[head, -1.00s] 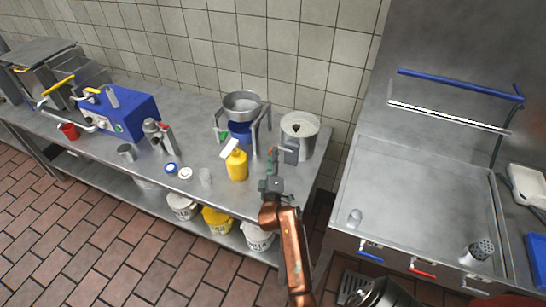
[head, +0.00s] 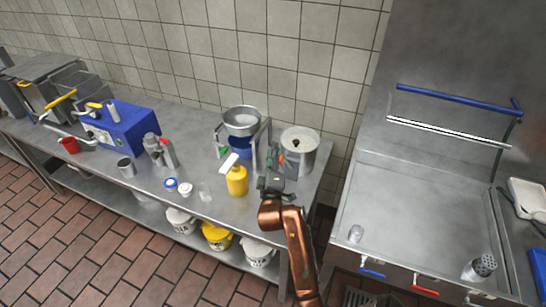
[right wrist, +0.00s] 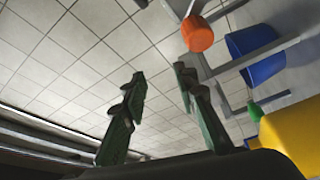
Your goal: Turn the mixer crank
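The mixer appears to be the round metal pot (head: 300,150) with a grey box on its side, at the right end of the steel table. Its crank knob looks orange (right wrist: 198,33) on a grey bar in the right wrist view. In the head view the knob is a small orange spot beside the pot, partly hidden by the fingers. My right gripper (head: 275,163) is just left of and in front of the pot. In the right wrist view its green-padded fingers (right wrist: 158,76) are apart and empty, with the knob beyond and right of them. My left gripper is out of view.
A yellow pump bottle (head: 237,181) stands close left of my right gripper. Behind it a metal bowl (head: 241,121) sits on a stand over a blue container (right wrist: 254,52). A blue machine (head: 122,125) is farther left.

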